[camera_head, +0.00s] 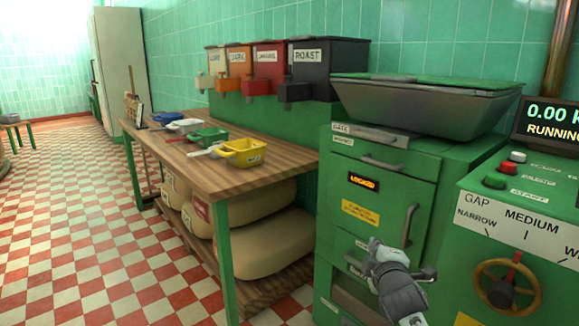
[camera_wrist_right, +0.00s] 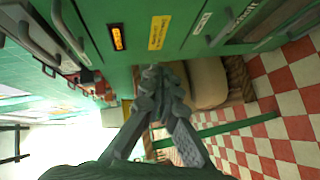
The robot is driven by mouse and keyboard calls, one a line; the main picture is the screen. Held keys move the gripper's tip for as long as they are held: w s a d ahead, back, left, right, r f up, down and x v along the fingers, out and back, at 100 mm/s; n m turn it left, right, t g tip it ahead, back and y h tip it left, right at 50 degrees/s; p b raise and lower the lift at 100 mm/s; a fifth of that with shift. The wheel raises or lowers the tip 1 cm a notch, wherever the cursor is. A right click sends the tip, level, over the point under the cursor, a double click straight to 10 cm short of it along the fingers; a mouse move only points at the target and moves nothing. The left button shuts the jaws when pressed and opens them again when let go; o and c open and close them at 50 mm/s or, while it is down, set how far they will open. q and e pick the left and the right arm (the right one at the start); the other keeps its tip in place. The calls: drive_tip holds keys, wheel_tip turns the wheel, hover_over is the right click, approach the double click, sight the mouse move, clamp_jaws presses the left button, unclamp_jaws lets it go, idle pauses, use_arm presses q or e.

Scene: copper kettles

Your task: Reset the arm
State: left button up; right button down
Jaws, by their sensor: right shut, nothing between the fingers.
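My right gripper (camera_head: 374,246) is in front of the lower part of the green cabinet (camera_head: 375,185), beside its long vertical handle (camera_head: 412,212). Its fingers are closed together with nothing between them. In the right wrist view the gripper (camera_wrist_right: 155,72) points toward the cabinet front, with its fingertips together. I cannot tell whether it touches the cabinet. My left gripper is not in either view.
A wooden table (camera_head: 165,150) holds a yellow scoop (camera_head: 243,153), a green scoop (camera_head: 208,136) and others. Sacks (camera_head: 262,240) lie beneath it. A control panel with a handwheel (camera_head: 507,287) stands right.

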drive_tip(key=s+d+f+m+g, duration=0.1)
drive_tip(key=s+f+m+g, duration=0.1)
drive_tip(key=s+f, duration=0.3)
drive_tip(key=s+d+f+m+g, duration=0.1)
drive_tip(key=s+f, duration=0.1)
drive_tip(key=f, duration=0.6)
drive_tip(key=s+d+f+m+g, duration=0.1)
drive_tip(key=s+f+m+g, duration=0.3)
drive_tip(key=s+f, duration=0.7)
drive_tip(key=s+d+f+m+g+y, duration=0.1)
drive_tip(key=s+f+m+g, duration=0.4)
drive_tip(key=s+f, duration=0.7)
drive_tip(key=s, duration=0.7)
drive_tip(key=shift+s, duration=0.4)
